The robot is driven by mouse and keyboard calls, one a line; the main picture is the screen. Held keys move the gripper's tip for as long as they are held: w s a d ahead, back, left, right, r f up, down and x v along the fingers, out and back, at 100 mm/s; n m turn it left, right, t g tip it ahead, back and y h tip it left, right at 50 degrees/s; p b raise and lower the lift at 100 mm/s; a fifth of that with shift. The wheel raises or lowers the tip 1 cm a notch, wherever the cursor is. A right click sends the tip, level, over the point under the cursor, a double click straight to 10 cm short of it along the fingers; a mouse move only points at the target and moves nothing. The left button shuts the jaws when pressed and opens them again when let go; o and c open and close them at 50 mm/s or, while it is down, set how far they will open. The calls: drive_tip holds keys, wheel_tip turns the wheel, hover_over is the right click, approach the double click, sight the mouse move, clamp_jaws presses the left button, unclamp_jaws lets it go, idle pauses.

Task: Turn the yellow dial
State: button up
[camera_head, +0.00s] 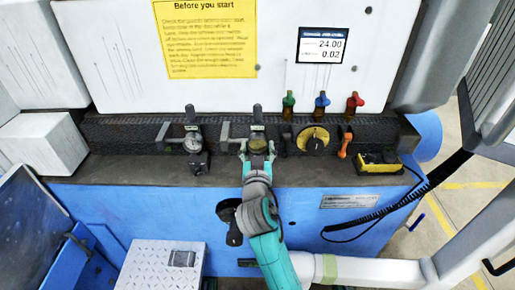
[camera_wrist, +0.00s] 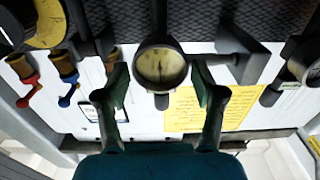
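The yellow dial (camera_head: 313,141) is a round knob with a dark bar across it, on the dark panel of the machine right of centre in the head view. In the wrist view, which looks upside down, part of it (camera_wrist: 45,24) shows at the upper left, cut by the edge. My gripper (camera_head: 257,150) is left of the dial in the head view, in front of a round gauge. In the wrist view my gripper (camera_wrist: 161,85) has its fingers wide apart, with the gauge (camera_wrist: 160,67) seen between them. Nothing is held, and whether the fingers touch the gauge cannot be told.
Green (camera_head: 288,104), blue (camera_head: 322,103) and red (camera_head: 355,103) valve levers stand above the dial. An orange lever (camera_head: 345,145) is just right of it. A second gauge (camera_head: 193,143) is at the left. A yellow box (camera_head: 379,162) with a coiled cable lies on the right ledge.

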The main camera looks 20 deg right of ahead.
drive_tip(key=c, duration=0.6)
drive_tip(key=shift+n, duration=0.3)
drive_tip(key=n, duration=0.3)
drive_tip(key=shift+n, duration=0.3)
drive_tip(key=n, duration=0.3)
drive_tip(key=shift+a+n, duration=0.1)
drive_tip(key=shift+n, duration=0.2)
drive_tip(key=n, duration=0.5)
drive_tip(key=shift+f+n, duration=0.1)
drive_tip(key=shift+n, duration=0.2)
drive_tip(key=n, duration=0.5)
drive_tip(key=shift+n, duration=0.3)
drive_tip(key=shift+f+n, duration=0.1)
drive_tip(key=shift+n, duration=0.2)
